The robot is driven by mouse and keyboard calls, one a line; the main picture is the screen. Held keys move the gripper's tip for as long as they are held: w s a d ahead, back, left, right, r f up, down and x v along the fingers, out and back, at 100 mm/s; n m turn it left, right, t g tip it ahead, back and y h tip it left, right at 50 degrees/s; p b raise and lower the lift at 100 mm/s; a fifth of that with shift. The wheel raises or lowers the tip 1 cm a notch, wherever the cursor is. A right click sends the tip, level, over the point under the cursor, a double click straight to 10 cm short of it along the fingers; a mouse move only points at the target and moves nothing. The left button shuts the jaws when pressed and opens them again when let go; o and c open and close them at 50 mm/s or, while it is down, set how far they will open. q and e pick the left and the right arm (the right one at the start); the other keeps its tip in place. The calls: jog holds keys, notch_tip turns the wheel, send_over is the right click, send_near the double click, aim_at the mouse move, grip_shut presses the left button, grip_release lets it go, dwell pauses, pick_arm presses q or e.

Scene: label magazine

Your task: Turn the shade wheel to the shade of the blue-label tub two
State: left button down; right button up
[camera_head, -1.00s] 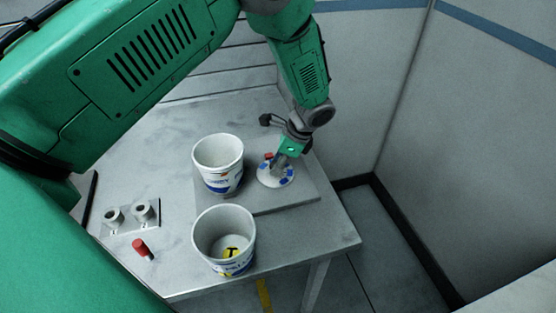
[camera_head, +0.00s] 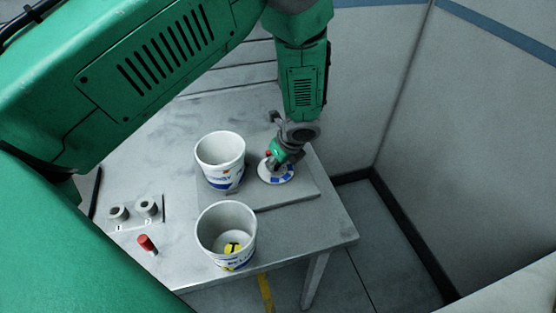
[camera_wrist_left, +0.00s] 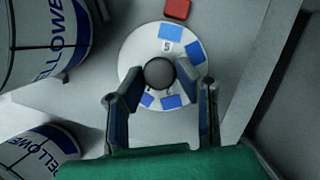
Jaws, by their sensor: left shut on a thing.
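The shade wheel (camera_head: 291,177) is a white disc with several blue patches, lying on a grey plate beside the tubs. In the left wrist view the wheel (camera_wrist_left: 191,96) shows a grey round knob (camera_wrist_left: 159,73) at its centre, blue patches and a number that looks like 5. A red block (camera_wrist_left: 177,9) sits at its far edge. My left gripper (camera_head: 277,160) is over the wheel, its fingers (camera_wrist_left: 160,88) shut on the knob from both sides. Two white tubs with blue lettering stand left of it, one behind (camera_head: 220,150) and one in front (camera_head: 226,222). My right gripper is out of view.
A small plate with two grey sockets (camera_head: 134,212) and a red-capped cylinder (camera_head: 147,244) lie at the left of the table (camera_head: 320,228). A yellow-and-black piece (camera_head: 233,247) shows in the front tub. Walls stand close behind and to the right.

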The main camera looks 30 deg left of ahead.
pick_arm(q)
jog(key=shift+w+r, duration=0.15)
jog(key=shift+w, duration=0.1)
jog(key=c, duration=1.2)
grip_release()
jog(key=shift+s, duration=0.1)
jog(key=v, duration=1.1)
jog(key=shift+d+r, duration=0.25)
jog(key=shift+d, duration=0.05)
